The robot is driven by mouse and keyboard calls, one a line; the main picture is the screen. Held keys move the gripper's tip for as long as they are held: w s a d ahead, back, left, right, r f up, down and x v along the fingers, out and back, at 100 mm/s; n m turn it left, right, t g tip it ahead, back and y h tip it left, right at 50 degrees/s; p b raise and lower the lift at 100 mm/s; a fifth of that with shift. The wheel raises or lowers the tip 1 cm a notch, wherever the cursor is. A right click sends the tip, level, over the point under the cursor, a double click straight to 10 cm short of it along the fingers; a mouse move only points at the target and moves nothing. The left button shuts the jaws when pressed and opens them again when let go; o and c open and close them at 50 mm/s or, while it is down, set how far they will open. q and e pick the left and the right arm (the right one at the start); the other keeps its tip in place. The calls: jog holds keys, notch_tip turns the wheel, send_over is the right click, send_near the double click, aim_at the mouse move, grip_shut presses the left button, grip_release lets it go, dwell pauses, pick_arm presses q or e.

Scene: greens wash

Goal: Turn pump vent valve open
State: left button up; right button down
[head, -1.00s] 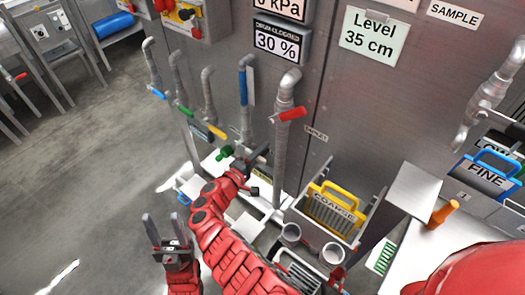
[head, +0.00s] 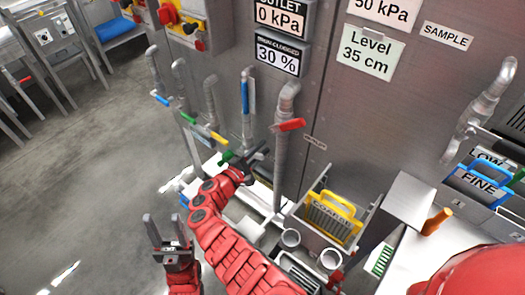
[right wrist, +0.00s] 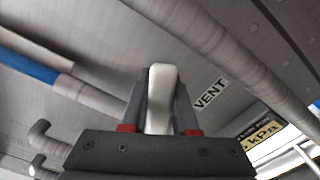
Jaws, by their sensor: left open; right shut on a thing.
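In the right wrist view, a pale, upright handle (right wrist: 161,92) stands between my right gripper's fingers (right wrist: 160,100). A "VENT" label (right wrist: 210,93) is on the steel panel just beside it. My right gripper is shut on this handle. In the head view, my right gripper (head: 258,155) is low at the panel, left of the thick pipe with the red lever (head: 290,125). The vent handle cannot be made out there behind the gripper. My left gripper (head: 165,232) is open and empty, out over the floor at the lower left.
Several pipes with coloured levers, among them a blue one (head: 160,100) and a yellow one (head: 218,138), stand left of my right gripper. A yellow-handled COARSE basket (head: 330,215) sits to its right. The floor (head: 80,180) at the left is clear.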

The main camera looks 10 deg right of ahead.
jog(key=shift+w+a+r+n, duration=0.2)
jog(key=shift+r+n, duration=0.3)
jog(key=shift+n, duration=0.3)
jog(key=c, duration=0.7)
grip_release()
